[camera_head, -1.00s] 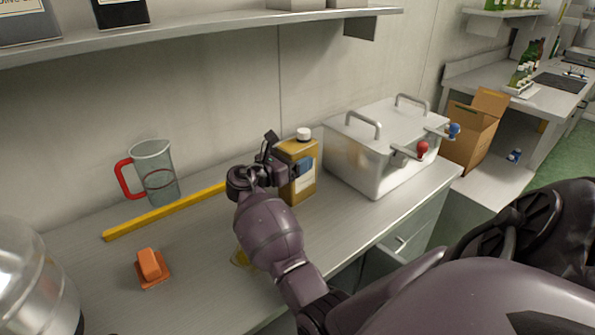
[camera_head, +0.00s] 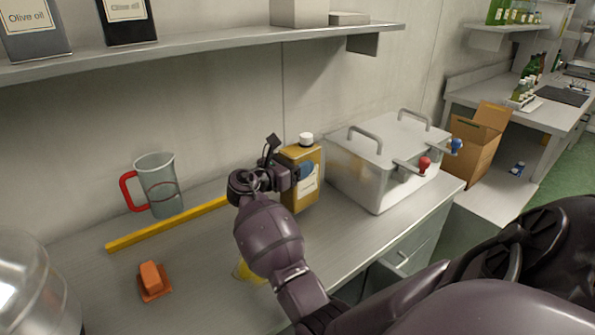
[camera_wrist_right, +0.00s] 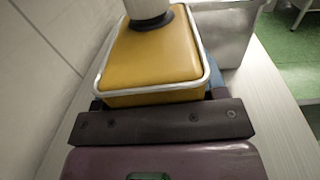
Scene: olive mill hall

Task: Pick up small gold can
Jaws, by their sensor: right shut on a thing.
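The small gold can (camera_head: 302,196) is a rectangular tin with a white cap and a pale label, upright at the back of the steel counter, left of the steel box. My right gripper (camera_head: 297,172) is shut on its upper body, coming from the left and front, and hides part of its left side. In the right wrist view the can's gold top (camera_wrist_right: 155,60) with its pale rim and cap lies just beyond the dark gripper bar. Any gap under the can is hard to judge. My left gripper is not in view.
A steel box (camera_head: 375,175) with red and blue taps stands close right of the can. To the left are a jug with a red handle (camera_head: 158,185), a yellow bar (camera_head: 165,224) and an orange block (camera_head: 152,280). A shelf (camera_head: 215,42) runs above.

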